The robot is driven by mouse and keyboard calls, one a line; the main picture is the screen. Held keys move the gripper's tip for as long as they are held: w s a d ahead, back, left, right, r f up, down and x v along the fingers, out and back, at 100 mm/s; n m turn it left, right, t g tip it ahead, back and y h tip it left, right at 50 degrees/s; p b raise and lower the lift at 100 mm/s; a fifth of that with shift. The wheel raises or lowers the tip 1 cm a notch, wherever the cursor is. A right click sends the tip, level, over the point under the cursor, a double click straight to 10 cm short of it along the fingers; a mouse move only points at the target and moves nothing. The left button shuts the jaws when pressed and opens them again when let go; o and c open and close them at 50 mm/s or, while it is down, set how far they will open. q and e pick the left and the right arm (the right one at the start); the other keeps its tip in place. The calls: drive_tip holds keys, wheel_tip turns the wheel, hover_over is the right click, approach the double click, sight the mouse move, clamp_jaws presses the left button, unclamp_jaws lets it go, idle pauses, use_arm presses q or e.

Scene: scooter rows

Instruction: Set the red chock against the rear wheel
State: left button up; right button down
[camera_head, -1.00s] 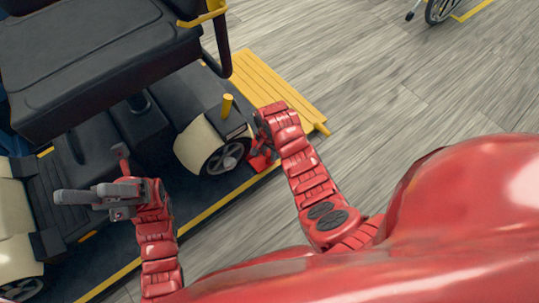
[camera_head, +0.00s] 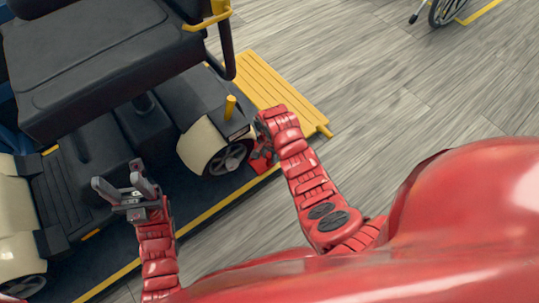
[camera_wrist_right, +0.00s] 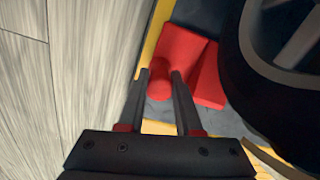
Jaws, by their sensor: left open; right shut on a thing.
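The red chock (camera_wrist_right: 207,84) sits on the dark platform beside the scooter's rear wheel (camera_wrist_right: 285,70). In the right wrist view its sloped side faces the tyre, very close to it; I cannot tell whether they touch. My right gripper (camera_wrist_right: 160,80) is shut on the chock's round red knob. In the head view the chock (camera_head: 262,160) is partly hidden by my right gripper (camera_head: 262,135), just right of the rear wheel (camera_head: 230,158). My left gripper (camera_head: 124,186) is open and empty, over the scooter's footboard side.
The scooter's black seat (camera_head: 90,60) overhangs the left. A yellow slatted ramp (camera_head: 280,92) lies behind my right gripper. A yellow line (camera_head: 215,208) edges the dark platform. Grey floor (camera_head: 400,100) to the right is clear up to a wheelchair wheel (camera_head: 447,10).

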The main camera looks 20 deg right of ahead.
drive_tip(key=shift+s+a+f+p, duration=0.1)
drive_tip(key=shift+s+a+p, duration=0.1)
drive_tip(key=shift+p, duration=0.4)
idle(0.6)
drive_tip(key=shift+a+p, duration=0.5)
drive_tip(key=shift+p, duration=0.1)
drive_tip(key=shift+s+a+p, duration=0.3)
drive_tip(key=shift+a+p, duration=0.15)
drive_tip(key=shift+p, duration=0.2)
idle(0.7)
drive_tip(key=shift+w+p, duration=0.1)
drive_tip(key=shift+p, duration=0.25)
idle(0.5)
drive_tip(key=c, duration=0.5)
unclamp_jaws()
